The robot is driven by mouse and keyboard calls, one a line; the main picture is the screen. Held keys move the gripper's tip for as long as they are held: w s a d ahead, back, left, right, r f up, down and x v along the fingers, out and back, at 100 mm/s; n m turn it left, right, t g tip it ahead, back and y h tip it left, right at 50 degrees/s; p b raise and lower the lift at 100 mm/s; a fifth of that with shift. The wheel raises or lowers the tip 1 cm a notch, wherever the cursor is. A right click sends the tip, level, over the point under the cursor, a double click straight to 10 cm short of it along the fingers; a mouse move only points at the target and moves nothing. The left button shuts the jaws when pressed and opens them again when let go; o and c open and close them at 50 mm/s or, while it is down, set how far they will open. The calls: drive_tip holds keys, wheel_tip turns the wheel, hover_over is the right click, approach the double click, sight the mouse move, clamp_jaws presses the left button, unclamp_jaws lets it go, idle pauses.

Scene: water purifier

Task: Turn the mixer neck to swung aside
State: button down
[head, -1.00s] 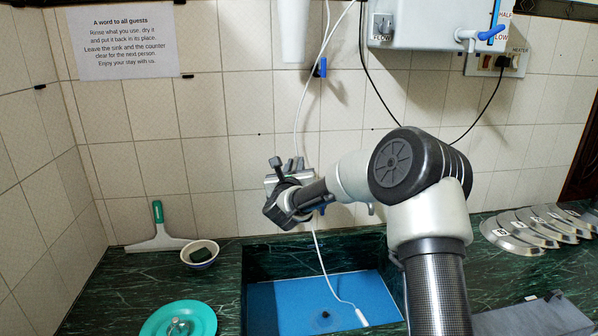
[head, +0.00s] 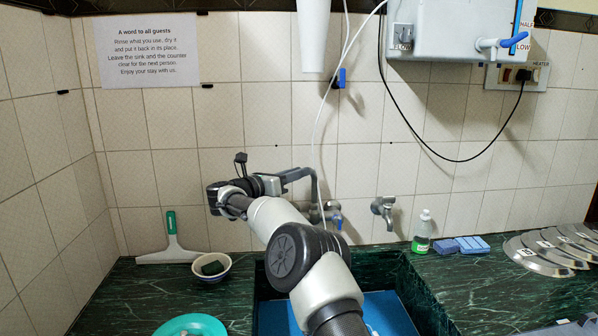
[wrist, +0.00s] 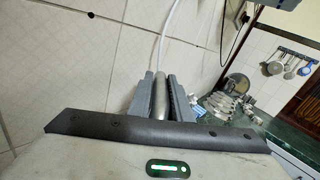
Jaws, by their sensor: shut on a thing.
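The mixer neck (head: 299,174) is a grey metal tube on the back wall above the sink, reaching left from its mount. My gripper (head: 270,184) is at the neck's left end. In the wrist view the two grey fingers of my gripper (wrist: 163,97) stand on either side of the neck (wrist: 161,88) and are shut on it. The mixer body (head: 322,213), with a blue handle, sits low on the wall and is partly hidden by my arm. The sink (head: 390,310) has a blue inside, largely covered by my arm.
A second tap (head: 383,207) is on the wall to the right. A squeegee (head: 171,240) and a bowl (head: 212,275) are at left. A white hose (head: 322,110) hangs near the neck.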

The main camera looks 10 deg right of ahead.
drive_tip(key=shift+w+a+r+g+p, duration=0.2)
drive_tip(key=shift+w+r+g+p, duration=0.15)
drive_tip(key=shift+p, duration=0.2)
drive_tip(key=shift+s+f+m+g+h+p, duration=0.1)
drive_tip(key=shift+f+m+g+h+p, duration=0.05)
drive_tip(key=shift+m+g+h+p, duration=0.3)
drive_tip(key=c, duration=1.7)
unclamp_jaws()
drive_tip(key=shift+o, duration=0.2)
drive_tip(key=shift+f, duration=0.15)
drive_tip(key=b+v, duration=0.2)
drive_tip(key=v, duration=1.5)
drive_tip(key=shift+s, duration=0.25)
drive_tip(key=shift+f, duration=0.1)
